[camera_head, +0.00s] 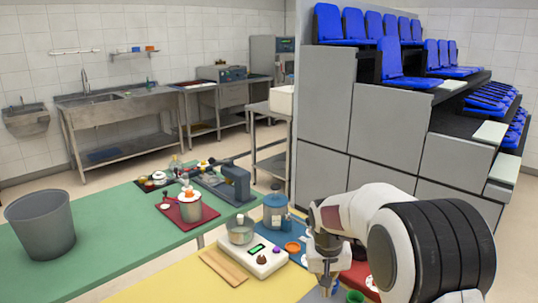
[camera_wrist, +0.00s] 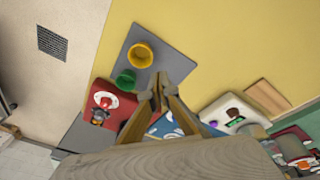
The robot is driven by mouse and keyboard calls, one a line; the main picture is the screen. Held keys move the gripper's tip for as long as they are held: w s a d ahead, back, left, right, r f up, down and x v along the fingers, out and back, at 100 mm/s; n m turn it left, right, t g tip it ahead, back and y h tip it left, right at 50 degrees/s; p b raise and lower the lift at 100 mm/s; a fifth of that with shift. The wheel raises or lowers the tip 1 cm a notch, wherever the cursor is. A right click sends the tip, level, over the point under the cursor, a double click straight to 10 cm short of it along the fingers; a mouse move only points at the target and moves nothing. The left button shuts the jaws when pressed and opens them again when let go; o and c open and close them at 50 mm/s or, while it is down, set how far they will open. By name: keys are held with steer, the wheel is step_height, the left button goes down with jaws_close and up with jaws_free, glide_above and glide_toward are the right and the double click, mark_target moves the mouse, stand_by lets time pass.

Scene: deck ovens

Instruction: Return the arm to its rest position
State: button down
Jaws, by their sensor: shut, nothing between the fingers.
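My gripper (camera_head: 327,284) points down at the front right of the yellow table in the head view, with my white and black arm links beside it. In the wrist view my gripper (camera_wrist: 160,90) has its two fingertips together with nothing between them. Beyond the tips in that view lies a grey mat (camera_wrist: 176,63) bearing a yellow cup (camera_wrist: 140,55) and a green cup (camera_wrist: 126,80). The fingertips overlap the mat's edge in the picture; their height above it cannot be told. The arm's rest position is not marked in either view.
A red tray (camera_wrist: 122,105) and a white scale (camera_head: 249,264) lie near my gripper. A wooden board (camera_head: 224,268) lies beside the scale. A grey bucket (camera_head: 41,225) stands on the green table.

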steer(key=s+r+t, duration=0.1)
steer(key=s+r, duration=0.4)
steer(key=s, duration=0.6)
steer(key=s+d+r+t, duration=0.1)
steer(key=s+r, duration=0.4)
steer(key=s, duration=0.7)
steer(key=s+d+r+t+y, duration=0.1)
steer(key=s+r, duration=0.4)
steer(key=s, duration=0.7)
steer(key=shift+d+t, duration=0.15)
steer(key=shift+t, duration=0.15)
stand_by(1.5)
